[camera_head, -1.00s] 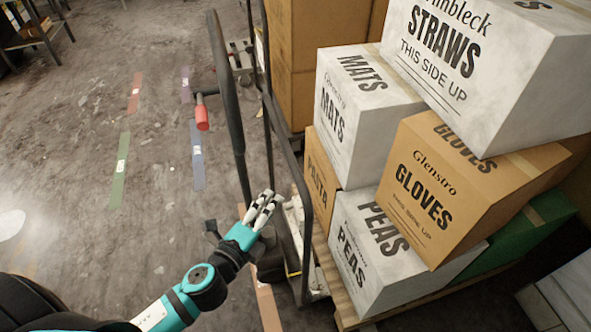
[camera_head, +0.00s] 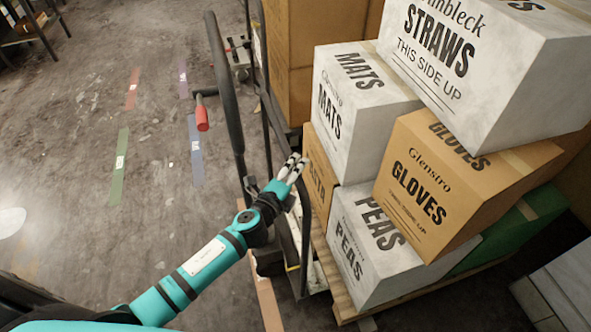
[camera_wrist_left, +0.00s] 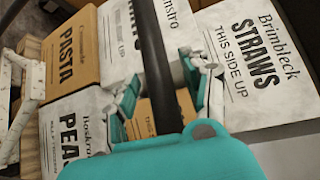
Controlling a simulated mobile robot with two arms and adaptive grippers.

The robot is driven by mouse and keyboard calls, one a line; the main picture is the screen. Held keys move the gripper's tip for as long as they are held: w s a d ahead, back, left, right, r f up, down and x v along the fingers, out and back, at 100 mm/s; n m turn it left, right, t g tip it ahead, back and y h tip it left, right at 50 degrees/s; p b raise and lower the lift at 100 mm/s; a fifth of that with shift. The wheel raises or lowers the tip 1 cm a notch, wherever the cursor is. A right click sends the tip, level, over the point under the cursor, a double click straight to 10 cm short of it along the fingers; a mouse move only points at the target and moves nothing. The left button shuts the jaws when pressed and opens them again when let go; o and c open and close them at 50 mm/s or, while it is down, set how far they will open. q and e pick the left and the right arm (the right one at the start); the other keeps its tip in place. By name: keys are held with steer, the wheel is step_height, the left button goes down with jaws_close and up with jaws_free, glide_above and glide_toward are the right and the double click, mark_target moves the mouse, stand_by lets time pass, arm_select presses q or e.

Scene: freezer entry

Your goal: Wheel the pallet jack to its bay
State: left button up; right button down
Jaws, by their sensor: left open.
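A black tubular frame (camera_head: 226,90), which looks like the pallet jack's handle, rises at centre left. A second black upright bar stands just right of it. A red-gripped lever (camera_head: 202,117) sticks out to its left. A pale, low base (camera_head: 293,235) lies below, partly hidden by my arm. My left gripper (camera_head: 291,168) is at the black bars, beside the stacked boxes. In the left wrist view, a black tube (camera_wrist_left: 150,55) runs between the spread fingers of the left gripper (camera_wrist_left: 160,92); contact cannot be told. My right gripper is out of view.
Stacked boxes, including a gloves box (camera_head: 435,185) and a peas box (camera_head: 355,245), stand on a wooden pallet (camera_head: 345,300) at right. Coloured floor tapes, one green (camera_head: 119,165) and one blue (camera_head: 196,150), mark the open floor at left. A dark table stands top left.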

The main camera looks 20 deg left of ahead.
arm_select(q)
jaws_close()
stand_by(0.3)
